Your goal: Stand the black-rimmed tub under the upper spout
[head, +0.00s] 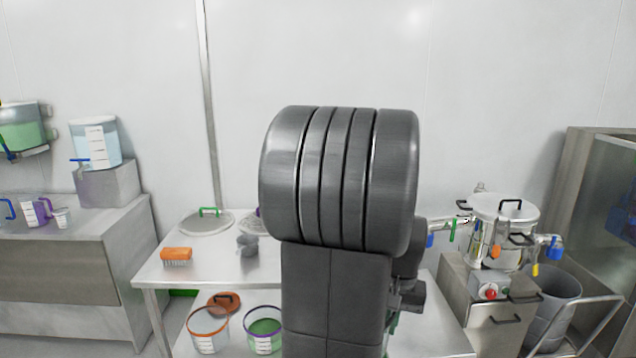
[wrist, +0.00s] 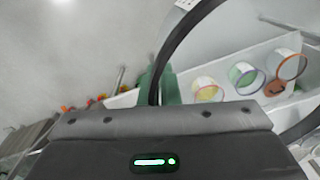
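The black-rimmed tub shows in the wrist view as a large dark rim (wrist: 171,48) with see-through walls, very close to the camera. The rim runs down behind my gripper's grey body, and the gripper appears shut on it; the fingertips are hidden. In the head view my arm hides the tub and most of the gripper. A steel lidded vessel (head: 503,222) stands at the right with taps on both sides. Its left tap (head: 440,236) and right tap (head: 550,248) have blue parts. I cannot tell for certain which is the upper spout.
A steel table (head: 210,268) holds an orange brush (head: 177,256), a grey cup (head: 247,244) and a round lid (head: 206,222). A grey bin (head: 560,295) stands right of the vessel's cabinet.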

